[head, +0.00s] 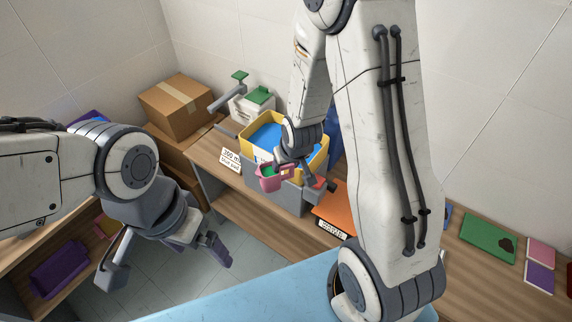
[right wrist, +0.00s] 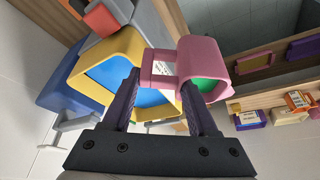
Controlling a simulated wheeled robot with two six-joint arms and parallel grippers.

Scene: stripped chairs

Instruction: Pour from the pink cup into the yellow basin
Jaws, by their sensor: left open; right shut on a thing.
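The pink cup (head: 268,184) has green contents and looks about upright in the head view, just in front of the yellow basin (head: 318,157). The basin stands on the wooden bench and is blue inside. My right gripper (head: 303,176) is shut on the cup's handle, which lies between its fingers in the right wrist view (right wrist: 158,78). That view also shows the cup (right wrist: 208,52) beside the basin (right wrist: 87,100), with green in its mouth. No stream shows between them. My left gripper (head: 165,262) is open and empty at the lower left, away from both.
A "300 ml" card (head: 231,160) stands left of the basin. A white container with a green lid (head: 258,96) is behind, with a cardboard box (head: 172,106) further left. An orange panel (head: 340,207) lies right of the basin. A blue surface (head: 240,296) fills the near foreground.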

